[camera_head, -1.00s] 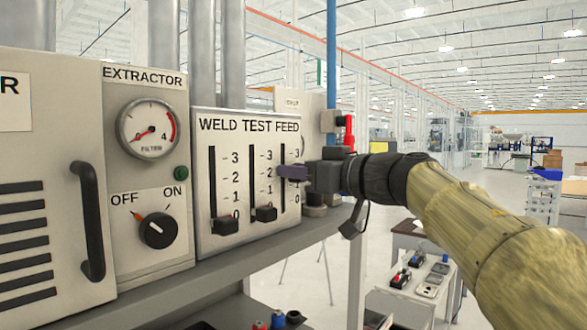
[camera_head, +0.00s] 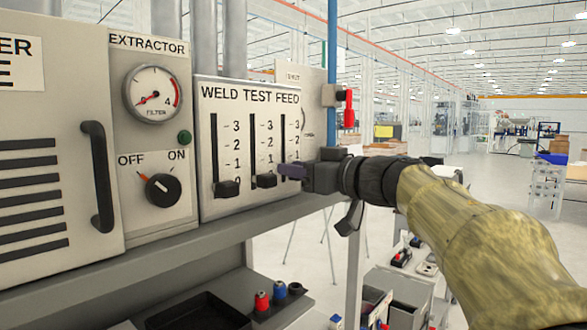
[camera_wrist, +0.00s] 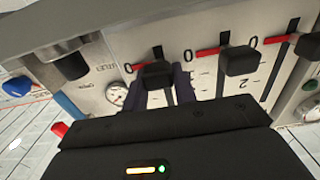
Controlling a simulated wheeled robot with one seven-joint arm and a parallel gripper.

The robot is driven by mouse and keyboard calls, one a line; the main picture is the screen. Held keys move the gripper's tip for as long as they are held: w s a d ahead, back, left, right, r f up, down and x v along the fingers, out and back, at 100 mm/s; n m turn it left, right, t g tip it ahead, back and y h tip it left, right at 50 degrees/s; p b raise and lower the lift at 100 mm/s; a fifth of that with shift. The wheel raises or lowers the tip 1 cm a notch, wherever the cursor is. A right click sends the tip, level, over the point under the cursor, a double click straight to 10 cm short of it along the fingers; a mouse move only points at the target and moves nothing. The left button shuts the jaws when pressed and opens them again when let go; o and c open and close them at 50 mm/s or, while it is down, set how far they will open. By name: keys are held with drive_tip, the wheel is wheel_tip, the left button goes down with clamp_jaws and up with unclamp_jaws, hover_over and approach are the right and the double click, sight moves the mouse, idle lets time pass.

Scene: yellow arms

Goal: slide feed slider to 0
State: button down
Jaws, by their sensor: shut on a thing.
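The weld/test/feed panel (camera_head: 250,145) has three vertical slots with dark knobs and number scales. The feed slider knob (camera_wrist: 153,72) sits between the purple fingers of my gripper (camera_wrist: 162,84) in the wrist view, close to the red mark beside its 0. In the head view my gripper (camera_head: 291,171) covers that knob, low on the rightmost slot. My gripper is shut on the knob. The weld knob (camera_head: 227,188) and the test knob (camera_head: 264,181) are at the bottoms of their slots; the neighbouring knob in the wrist view (camera_wrist: 237,61) is near its red 0 mark.
Left of the panel are an extractor dial (camera_head: 153,93), an off/on rotary knob (camera_head: 161,188) and a black handle (camera_head: 99,176). A grey ledge (camera_head: 200,240) runs below. A red lever (camera_head: 348,108) and a blue pipe stand behind my gripper. Open floor lies to the right.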

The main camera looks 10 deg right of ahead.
drive_tip(key=c, duration=1.2)
unclamp_jaws()
drive_tip(key=shift+f, duration=0.45)
drive_tip(key=shift+o, duration=0.4)
drive_tip(key=shift+r, duration=0.15)
drive_tip(key=b+v, duration=0.5)
drive_tip(key=v, duration=1.2)
drive_tip(key=shift+s, duration=0.15)
drive_tip(key=shift+d, duration=0.15)
